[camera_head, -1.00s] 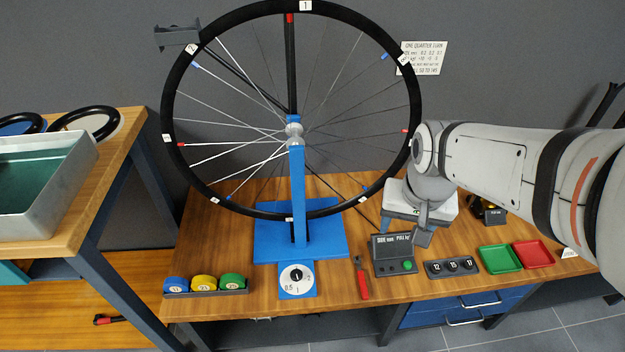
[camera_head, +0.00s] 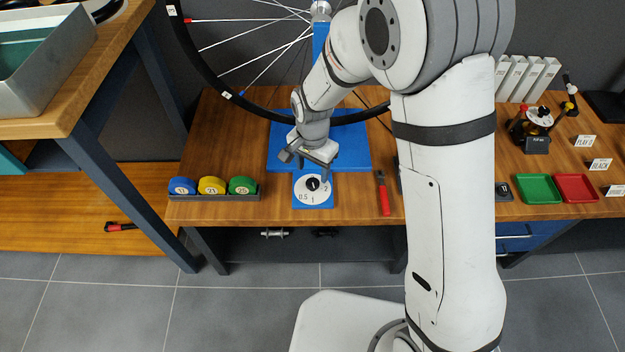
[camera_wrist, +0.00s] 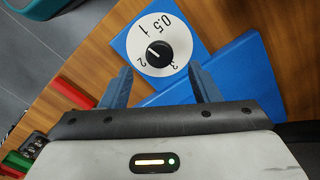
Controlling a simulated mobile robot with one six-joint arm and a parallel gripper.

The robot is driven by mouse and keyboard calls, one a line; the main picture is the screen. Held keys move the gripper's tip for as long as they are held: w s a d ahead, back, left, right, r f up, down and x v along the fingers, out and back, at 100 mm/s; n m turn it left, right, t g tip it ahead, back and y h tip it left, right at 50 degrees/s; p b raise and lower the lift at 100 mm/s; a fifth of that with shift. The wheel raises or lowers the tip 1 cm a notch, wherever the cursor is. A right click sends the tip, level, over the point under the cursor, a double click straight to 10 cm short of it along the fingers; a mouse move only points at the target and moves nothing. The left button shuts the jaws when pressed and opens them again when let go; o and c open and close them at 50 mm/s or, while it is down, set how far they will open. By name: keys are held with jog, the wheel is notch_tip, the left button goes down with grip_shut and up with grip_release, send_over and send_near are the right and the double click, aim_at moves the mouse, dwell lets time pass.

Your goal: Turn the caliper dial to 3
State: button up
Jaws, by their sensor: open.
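The caliper dial (camera_head: 313,190) is a white disc on a blue plate in front of the wheel stand, with a black knob (camera_head: 312,184) at its centre. It also shows in the wrist view (camera_wrist: 178,29), marked 0.5, 1, 2 and 3. The knob (camera_wrist: 160,55) carries a white mark that seems to point between 1 and 2. My gripper (camera_head: 306,168) is open and empty just behind and above the dial. In the wrist view my gripper (camera_wrist: 160,82) has its fingers spread, one toward each side of the dial, apart from the knob.
A rack of blue, yellow and green rolls (camera_head: 212,187) stands left of the dial. Red-handled pliers (camera_head: 383,194) lie to its right. The wheel (camera_head: 222,90) and blue stand base (camera_head: 351,150) are behind. Green (camera_head: 538,189) and red (camera_head: 575,187) trays sit farther right.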

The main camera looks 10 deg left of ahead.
aim_at(313, 182)
notch_tip(313, 182, down, 5)
jog(key=shift+r+b, duration=0.1)
jog(key=shift+b, duration=0.25)
jog(key=shift+c, duration=0.2)
jog(key=c, duration=1)
jog(key=shift+o, duration=0.2)
